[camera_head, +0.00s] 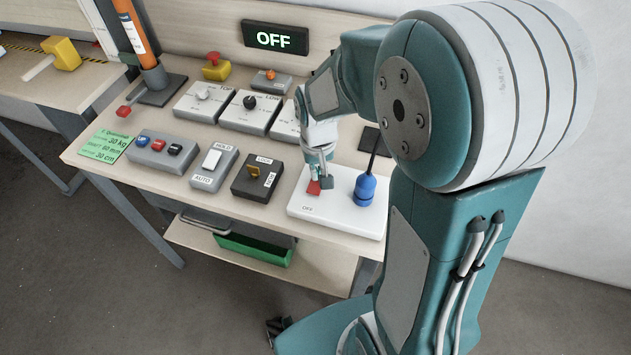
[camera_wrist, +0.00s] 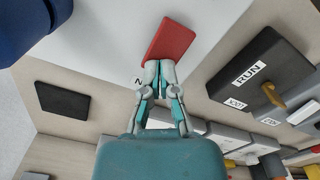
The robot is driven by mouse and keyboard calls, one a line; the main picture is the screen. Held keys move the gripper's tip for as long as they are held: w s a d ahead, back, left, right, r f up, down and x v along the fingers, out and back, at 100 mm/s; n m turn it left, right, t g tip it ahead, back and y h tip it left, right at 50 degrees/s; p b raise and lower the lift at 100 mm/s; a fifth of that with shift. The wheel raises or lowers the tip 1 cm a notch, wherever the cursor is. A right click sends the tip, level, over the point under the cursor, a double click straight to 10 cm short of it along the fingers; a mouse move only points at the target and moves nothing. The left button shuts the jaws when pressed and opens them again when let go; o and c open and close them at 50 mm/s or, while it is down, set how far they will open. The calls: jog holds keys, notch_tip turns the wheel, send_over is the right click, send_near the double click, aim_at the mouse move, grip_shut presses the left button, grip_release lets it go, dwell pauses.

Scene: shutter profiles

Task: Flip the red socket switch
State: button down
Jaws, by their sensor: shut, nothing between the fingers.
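The red socket switch (camera_head: 313,188) sits on the white socket base (camera_head: 336,217), behind an OFF label. The wrist view shows the red switch (camera_wrist: 171,39) as a tilted block just beyond my fingertips. My gripper (camera_head: 320,182) is right at the switch, pointing down, with its fingers together and nothing held. In the wrist view my gripper (camera_wrist: 160,66) overlaps the switch's near edge; I cannot tell whether it touches. Part of the other label shows beside the fingers. A blue plug (camera_head: 364,189) with a dark cable stands on the base, right of the switch.
A display (camera_head: 275,39) on the back panel reads OFF. Left of the base are a black box with a yellow knob (camera_head: 257,175), a HOLD/AUTO switch (camera_head: 213,168) and a button box (camera_head: 160,151). Grey knob boxes (camera_head: 249,112) stand behind.

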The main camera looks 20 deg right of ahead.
jog(key=shift+r, duration=3.4)
jog(key=shift+s+r, duration=0.1)
jog(key=shift+r, duration=0.05)
jog(key=s+r+t, duration=0.2)
jog(key=s+r, duration=0.3)
jog(key=s, duration=0.2)
jog(key=s+r+n+t, duration=0.1)
jog(key=s+r+t, duration=0.2)
jog(key=s, duration=0.4)
jog(key=shift+r+t, duration=0.3)
jog(key=shift+r, duration=0.55)
